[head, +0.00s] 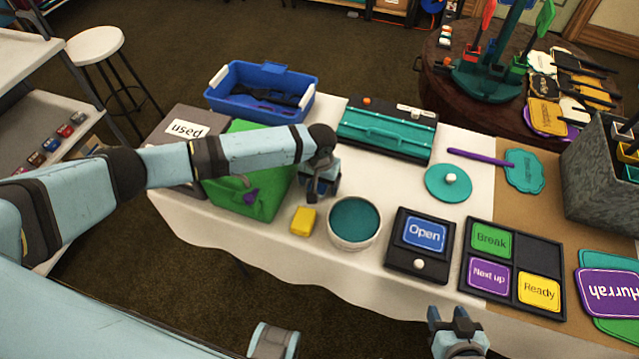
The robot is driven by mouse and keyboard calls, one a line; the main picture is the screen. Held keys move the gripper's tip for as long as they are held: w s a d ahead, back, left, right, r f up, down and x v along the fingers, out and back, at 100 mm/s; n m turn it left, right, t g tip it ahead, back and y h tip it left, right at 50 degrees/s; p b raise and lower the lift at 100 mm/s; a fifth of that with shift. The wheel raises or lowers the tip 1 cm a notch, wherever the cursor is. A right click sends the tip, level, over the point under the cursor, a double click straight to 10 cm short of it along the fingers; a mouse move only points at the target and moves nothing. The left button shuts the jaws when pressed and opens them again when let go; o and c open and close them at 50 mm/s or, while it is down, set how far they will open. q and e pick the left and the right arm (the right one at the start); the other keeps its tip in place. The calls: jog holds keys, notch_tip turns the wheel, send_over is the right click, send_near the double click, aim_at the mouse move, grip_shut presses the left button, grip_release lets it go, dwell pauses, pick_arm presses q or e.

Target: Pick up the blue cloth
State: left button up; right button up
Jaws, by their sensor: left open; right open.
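I cannot make out a blue cloth for certain. A blue bin (232,80) at the back left of the table holds dark, crumpled-looking contents (262,97) that I cannot identify. My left gripper (318,192) is open and points down over the white-covered table, between the green box and the round pot. It appears empty, and its arm hides part of the table behind it. My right gripper (455,316) is open and empty at the bottom edge, in front of the table.
Near my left gripper are a green box (262,200), a yellow block (303,221) and a pot with a teal top (353,240). A teal case (385,137) lies behind. Sign trays (424,265) and a round teal lid (434,184) lie to the right.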

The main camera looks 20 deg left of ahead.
pick_arm(q)
jog(key=c, duration=1.1)
jog(key=shift+r, duration=0.1)
notch_tip(320, 180, up, 20)
jog(key=shift+f+p, duration=0.1)
jog(key=shift+p, duration=0.55)
